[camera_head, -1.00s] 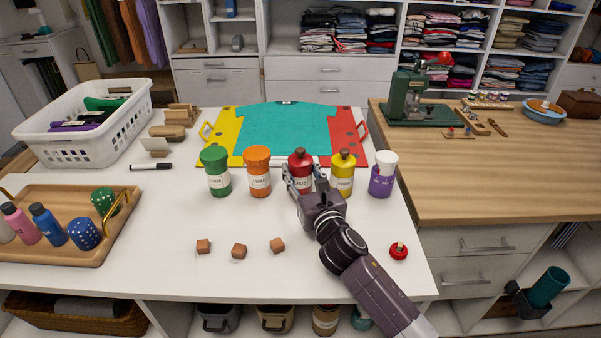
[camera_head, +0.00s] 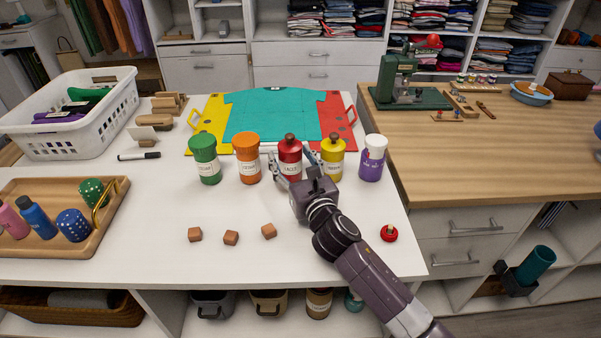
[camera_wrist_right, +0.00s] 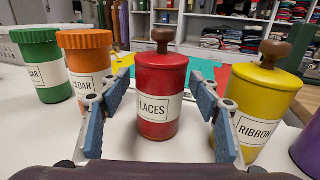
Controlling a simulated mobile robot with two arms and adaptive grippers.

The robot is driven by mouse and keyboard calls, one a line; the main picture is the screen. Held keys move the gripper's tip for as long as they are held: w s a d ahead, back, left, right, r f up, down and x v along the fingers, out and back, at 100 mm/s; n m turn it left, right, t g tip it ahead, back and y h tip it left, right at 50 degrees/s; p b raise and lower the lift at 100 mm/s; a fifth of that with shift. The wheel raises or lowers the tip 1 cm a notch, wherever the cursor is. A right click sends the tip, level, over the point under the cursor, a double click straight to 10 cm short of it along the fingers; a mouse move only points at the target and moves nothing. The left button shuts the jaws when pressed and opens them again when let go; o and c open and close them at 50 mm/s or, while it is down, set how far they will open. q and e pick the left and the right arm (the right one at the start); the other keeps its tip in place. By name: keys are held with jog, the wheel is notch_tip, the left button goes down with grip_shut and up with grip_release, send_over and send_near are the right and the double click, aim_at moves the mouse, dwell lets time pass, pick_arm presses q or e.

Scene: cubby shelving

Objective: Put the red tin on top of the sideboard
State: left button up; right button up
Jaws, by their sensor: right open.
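The red tin (camera_head: 290,160), with a dark knob on its lid, stands upright in the row of tins on the white table. The right wrist view shows its label "LACES" (camera_wrist_right: 158,75). My right gripper (camera_head: 294,178) is open in front of it; in the right wrist view its fingers (camera_wrist_right: 155,122) reach toward either side of the tin, with gaps visible. The wooden-topped counter with drawers (camera_head: 460,185) on the right may be the sideboard. My left gripper is not in view.
The yellow tin (camera_head: 333,158) stands close on the right, the orange tin (camera_head: 248,160) on the left. Green (camera_head: 205,160) and purple (camera_head: 372,160) containers end the row. Small brown blocks (camera_head: 231,237) and a red lid-like piece (camera_head: 389,233) lie in front. The counter's front is clear.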

jog(key=v, duration=1.1)
jog(key=shift+d+r, duration=0.1)
